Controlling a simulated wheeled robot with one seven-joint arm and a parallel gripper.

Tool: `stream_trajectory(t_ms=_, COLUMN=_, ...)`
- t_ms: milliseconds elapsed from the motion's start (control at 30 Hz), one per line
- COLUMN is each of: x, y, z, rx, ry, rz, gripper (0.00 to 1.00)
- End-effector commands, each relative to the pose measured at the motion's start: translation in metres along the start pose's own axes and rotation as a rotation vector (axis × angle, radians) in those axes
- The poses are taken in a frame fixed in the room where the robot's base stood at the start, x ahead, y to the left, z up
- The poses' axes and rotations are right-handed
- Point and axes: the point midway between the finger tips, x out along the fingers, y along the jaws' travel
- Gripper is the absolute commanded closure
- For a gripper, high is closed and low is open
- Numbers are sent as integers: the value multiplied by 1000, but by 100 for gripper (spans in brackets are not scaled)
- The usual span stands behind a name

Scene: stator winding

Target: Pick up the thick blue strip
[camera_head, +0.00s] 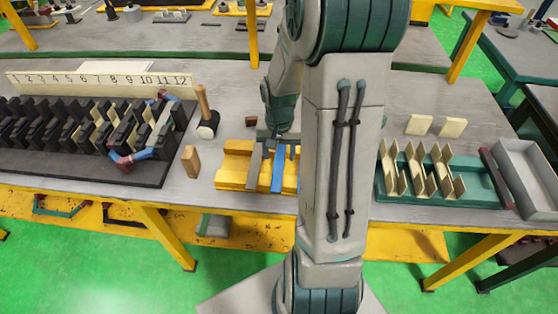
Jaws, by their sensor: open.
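The thick blue strip (278,173) lies in a yellow holder (234,170) near the table's middle, its long side pointing toward the front edge. My gripper (276,145) is open above the far end of the strip. The fingers are small and dark here, so I cannot tell whether they touch or straddle it. A thinner grey strip (255,166) lies in the holder to the left. A sliver of blue shows at the holder's right, and my arm hides the rest of that side.
A mallet (206,115) and a wooden block (191,161) stand left of the holder. A black slotted stator (90,135) with a numbered board (100,83) fills the left. A green tray (480,185) with cream pieces and a grey bin (527,170) are at right.

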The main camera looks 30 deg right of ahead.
Motion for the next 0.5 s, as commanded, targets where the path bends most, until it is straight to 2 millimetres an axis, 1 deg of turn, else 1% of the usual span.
stream_trajectory(t_ms=33, x=7, y=0, z=1, rx=0, ry=-5, rz=1, gripper=47)
stream_trajectory(t_ms=100, x=14, y=0, z=1, rx=-1, ry=-3, rz=2, gripper=47)
stream_trajectory(t_ms=200, x=20, y=0, z=0, rx=0, ry=-1, rz=1, gripper=47)
stream_trajectory(t_ms=467, x=21, y=0, z=0, rx=0, ry=0, rz=1, gripper=47)
stream_trajectory(t_ms=500, x=21, y=0, z=0, rx=0, ry=0, rz=0, gripper=58)
